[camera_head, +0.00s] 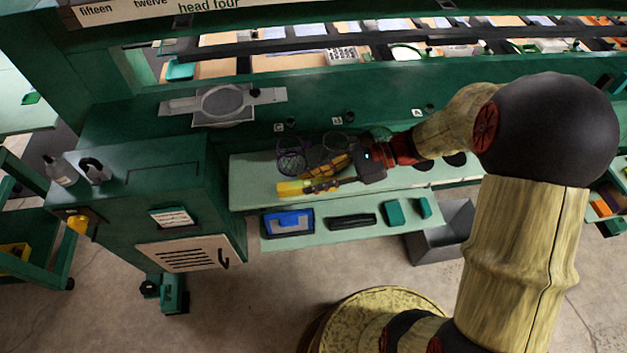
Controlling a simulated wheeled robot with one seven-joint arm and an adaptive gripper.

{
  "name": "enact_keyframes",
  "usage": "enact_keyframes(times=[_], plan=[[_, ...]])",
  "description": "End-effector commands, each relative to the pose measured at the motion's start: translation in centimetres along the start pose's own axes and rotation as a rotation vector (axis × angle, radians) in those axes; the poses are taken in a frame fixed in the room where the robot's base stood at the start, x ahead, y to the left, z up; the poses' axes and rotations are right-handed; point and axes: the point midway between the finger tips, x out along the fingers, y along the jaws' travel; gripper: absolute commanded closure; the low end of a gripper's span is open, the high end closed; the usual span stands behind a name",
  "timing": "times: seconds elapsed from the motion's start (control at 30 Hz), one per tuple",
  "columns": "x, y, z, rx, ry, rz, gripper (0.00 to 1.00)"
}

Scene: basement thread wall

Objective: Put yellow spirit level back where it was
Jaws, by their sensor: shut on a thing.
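The yellow spirit level (291,188) is a short yellow bar near the left end of the pale green upper shelf. My gripper (322,181) reaches in from the right and is shut on it. The level points left out of the fingers, close to the shelf's front edge. I cannot tell whether it touches the shelf or is held just above it. Its right part is hidden by the fingers.
Behind the gripper is a dark round wire item (291,160). The lower shelf (305,240) holds a blue box (288,222), a black case (351,222) and green blocks (396,212). A grey bin (446,235) stands below right. A green cabinet (160,180) stands left.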

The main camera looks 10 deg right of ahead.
Motion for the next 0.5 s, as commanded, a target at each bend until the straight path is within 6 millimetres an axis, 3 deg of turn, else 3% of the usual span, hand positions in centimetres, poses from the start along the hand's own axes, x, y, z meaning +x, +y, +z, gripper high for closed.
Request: enact_keyframes(times=[0.07,0.1,0.4,0.5], plan=[[0.09,0.01,-0.21,0.001,0.0,0.0,1.0],[0.1,0.01,-0.24,0.0,0.0,0.0,0.8],[0.1,0.01,-0.22,0.0,0.0,0.0,0.63],[0.1,0.01,-0.22,0.0,0.0,0.0,0.63]])
